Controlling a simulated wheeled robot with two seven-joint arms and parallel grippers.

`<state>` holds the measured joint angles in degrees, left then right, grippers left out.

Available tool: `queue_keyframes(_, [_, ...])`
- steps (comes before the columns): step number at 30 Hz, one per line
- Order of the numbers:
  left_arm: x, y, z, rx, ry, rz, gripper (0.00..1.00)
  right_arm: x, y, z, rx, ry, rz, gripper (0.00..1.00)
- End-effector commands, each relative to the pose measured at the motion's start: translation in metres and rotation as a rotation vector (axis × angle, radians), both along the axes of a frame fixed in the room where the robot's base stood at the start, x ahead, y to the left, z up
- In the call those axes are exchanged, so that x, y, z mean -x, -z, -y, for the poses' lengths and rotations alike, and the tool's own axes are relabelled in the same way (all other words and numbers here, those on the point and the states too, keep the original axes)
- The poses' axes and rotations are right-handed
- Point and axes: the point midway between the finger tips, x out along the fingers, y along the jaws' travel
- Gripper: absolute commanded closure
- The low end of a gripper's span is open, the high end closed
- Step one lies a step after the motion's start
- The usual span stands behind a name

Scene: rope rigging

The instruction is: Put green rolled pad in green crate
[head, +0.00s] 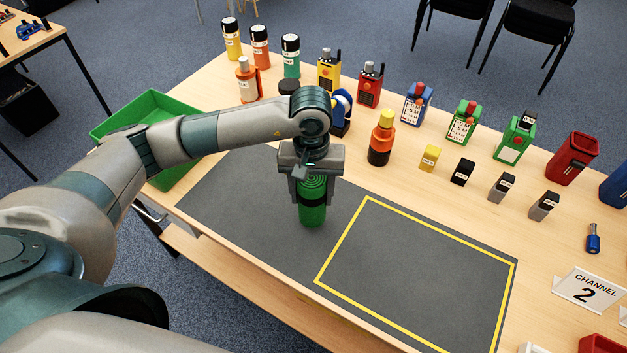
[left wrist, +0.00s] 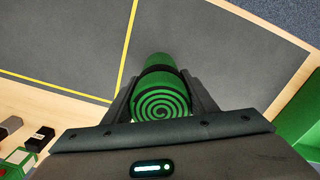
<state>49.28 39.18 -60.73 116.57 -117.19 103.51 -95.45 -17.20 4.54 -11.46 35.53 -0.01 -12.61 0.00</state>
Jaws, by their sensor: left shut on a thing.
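The green rolled pad (head: 312,207) has a dark band around it and a spiral end. It is upright in the head view, over the grey mat. My left gripper (head: 311,183) points down and is shut on the pad's upper part. In the left wrist view the pad's spiral end (left wrist: 160,107) shows between the fingers. I cannot tell whether its lower end touches the mat. The green crate (head: 150,105) stands at the table's left end, partly hidden behind my left arm. Its edge also shows in the left wrist view (left wrist: 300,118). My right gripper is not in view.
The grey mat (head: 240,200) has a yellow-outlined area (head: 420,265) on its right, which is empty. Behind the mat stand several bottles, radios and small blocks, including an orange and black bottle (head: 381,140). A "CHANNEL 2" sign (head: 585,290) stands at the right.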

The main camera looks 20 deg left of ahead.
Motion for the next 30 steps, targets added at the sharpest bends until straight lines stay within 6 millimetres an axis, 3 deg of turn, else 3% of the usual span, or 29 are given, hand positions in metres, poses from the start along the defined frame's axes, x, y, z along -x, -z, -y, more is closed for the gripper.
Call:
queue_keyframes(9, [-0.006,0.008,-0.006,-0.003,0.296,0.003,0.75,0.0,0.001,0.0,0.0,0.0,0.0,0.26])
queue_keyframes(19, [-0.007,0.009,-0.007,-0.003,0.325,0.003,0.75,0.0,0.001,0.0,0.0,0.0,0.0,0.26])
queue_keyframes(20, [-0.007,0.009,-0.007,-0.003,0.325,0.003,0.75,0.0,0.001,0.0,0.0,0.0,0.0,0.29])
queue_keyframes(25, [-0.006,0.004,-0.007,-0.002,0.324,0.004,0.75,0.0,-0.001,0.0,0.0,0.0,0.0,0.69])
queue_keyframes(30, [-0.004,-0.015,-0.005,0.001,0.323,0.008,0.75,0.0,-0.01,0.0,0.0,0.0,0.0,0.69])
